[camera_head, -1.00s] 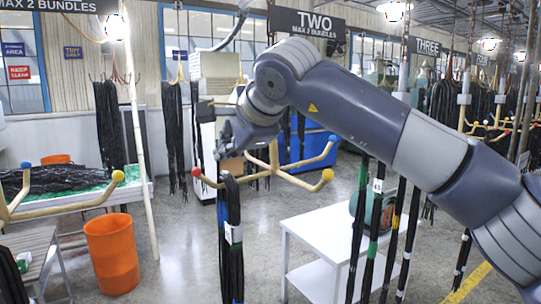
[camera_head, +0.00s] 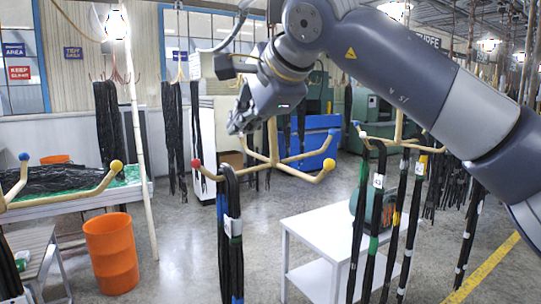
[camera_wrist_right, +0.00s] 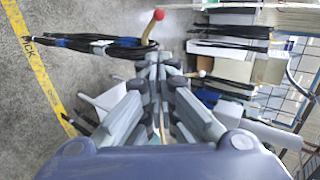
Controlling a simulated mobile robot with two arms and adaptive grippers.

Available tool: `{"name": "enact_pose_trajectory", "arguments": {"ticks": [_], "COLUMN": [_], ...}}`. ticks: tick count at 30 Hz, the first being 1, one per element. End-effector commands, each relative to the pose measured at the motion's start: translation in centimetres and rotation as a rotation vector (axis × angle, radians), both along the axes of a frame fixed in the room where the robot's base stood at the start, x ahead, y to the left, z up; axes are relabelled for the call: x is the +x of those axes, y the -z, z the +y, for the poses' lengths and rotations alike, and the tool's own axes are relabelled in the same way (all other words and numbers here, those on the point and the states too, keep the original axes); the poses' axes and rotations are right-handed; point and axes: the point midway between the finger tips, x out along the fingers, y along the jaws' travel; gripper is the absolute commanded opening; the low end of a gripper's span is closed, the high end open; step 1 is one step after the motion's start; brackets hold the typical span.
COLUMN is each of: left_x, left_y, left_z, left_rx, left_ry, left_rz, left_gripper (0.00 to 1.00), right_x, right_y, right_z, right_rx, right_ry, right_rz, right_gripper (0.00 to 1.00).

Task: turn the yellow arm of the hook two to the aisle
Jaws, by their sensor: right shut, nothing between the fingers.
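Hook two is a cream hanger (camera_head: 272,140) with a red-tipped arm (camera_head: 197,163) at left, a blue-tipped arm at right and a yellow-tipped arm (camera_head: 329,164) at front right. A black hose bundle (camera_head: 231,240) with a white tag hangs on the red-tipped arm. My right gripper (camera_head: 237,126) is shut and empty, above and left of the hook's centre, apart from the yellow arm. In the right wrist view the closed fingers (camera_wrist_right: 162,62) show below the red tip (camera_wrist_right: 159,15), close to the bundle. My arm hides the hook's upper post. My left gripper is not in view.
Another hook with a yellow tip (camera_head: 116,165) stands at left, above an orange bin (camera_head: 111,252). A white table (camera_head: 315,225) stands below right of hook two. More bundles (camera_head: 372,220) hang at right from another hook.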

Motion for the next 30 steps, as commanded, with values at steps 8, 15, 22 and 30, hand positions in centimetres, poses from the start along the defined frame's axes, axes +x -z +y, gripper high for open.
{"name": "enact_pose_trajectory", "arguments": {"ticks": [8,15,22,30], "left_x": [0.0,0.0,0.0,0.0], "left_y": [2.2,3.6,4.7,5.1], "left_z": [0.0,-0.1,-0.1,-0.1], "left_rx": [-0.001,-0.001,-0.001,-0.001], "left_ry": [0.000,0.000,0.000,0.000], "left_rz": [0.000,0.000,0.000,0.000], "left_gripper": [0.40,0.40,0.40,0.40], "right_x": [-2.3,-4.3,-6.1,-7.1], "right_y": [0.3,0.2,0.2,-0.1], "right_z": [-1.7,-3.1,-4.4,-5.1], "right_rx": [0.000,0.001,0.001,0.000], "right_ry": [0.000,-0.001,-0.001,-0.001], "right_rz": [-0.002,-0.003,-0.002,-0.001], "right_gripper": [0.00,0.00,0.00,0.00]}}
